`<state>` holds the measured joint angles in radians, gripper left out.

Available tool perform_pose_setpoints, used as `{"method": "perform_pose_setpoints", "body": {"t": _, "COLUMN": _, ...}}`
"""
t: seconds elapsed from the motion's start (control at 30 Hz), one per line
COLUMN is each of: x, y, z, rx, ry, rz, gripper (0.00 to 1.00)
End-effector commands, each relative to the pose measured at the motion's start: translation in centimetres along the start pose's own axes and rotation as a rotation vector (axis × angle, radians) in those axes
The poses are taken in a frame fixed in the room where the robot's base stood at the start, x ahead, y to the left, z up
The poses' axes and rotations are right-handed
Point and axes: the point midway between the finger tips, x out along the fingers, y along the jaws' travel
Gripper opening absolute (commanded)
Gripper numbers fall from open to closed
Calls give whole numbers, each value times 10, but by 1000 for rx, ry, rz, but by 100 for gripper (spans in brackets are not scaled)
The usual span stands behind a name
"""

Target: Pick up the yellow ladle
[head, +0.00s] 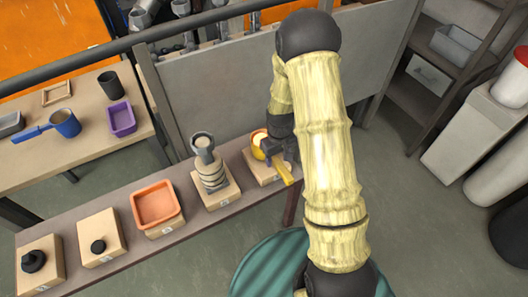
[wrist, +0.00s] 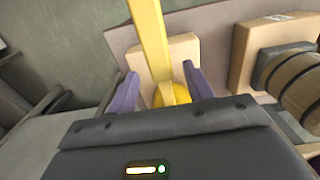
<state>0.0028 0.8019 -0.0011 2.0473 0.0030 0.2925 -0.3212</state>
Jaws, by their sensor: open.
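The yellow ladle (head: 284,174) rests on a wooden block (head: 252,168) at the right end of the narrow bench. Its bowl (head: 258,153) lies at the back of the block, and its handle points toward the front of the bench. My gripper (wrist: 160,88) is at the ladle in the wrist view, with its two purple fingers apart. The ladle's handle (wrist: 149,35) and part of its yellow bowl show between the fingers, with gaps on both sides. The rest of the bowl is hidden behind the gripper body. In the head view my arm partly covers the block.
Left along the bench (head: 189,228) stand a ringed grey and tan piece (head: 212,175), an orange tray (head: 156,205) and small black pieces on blocks. A grey panel (head: 220,92) rises behind the bench. Another table holds a blue pan (head: 64,124) and a purple tray (head: 122,118).

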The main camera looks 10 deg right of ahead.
Motion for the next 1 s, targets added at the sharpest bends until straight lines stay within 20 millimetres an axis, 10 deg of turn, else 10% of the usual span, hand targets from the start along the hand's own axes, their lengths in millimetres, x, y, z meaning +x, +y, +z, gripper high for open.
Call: {"method": "perform_pose_setpoints", "body": {"t": 1.0, "x": 52, "y": -2, "z": -2, "rx": 1, "ry": 0, "rz": 0, "gripper": 51}}
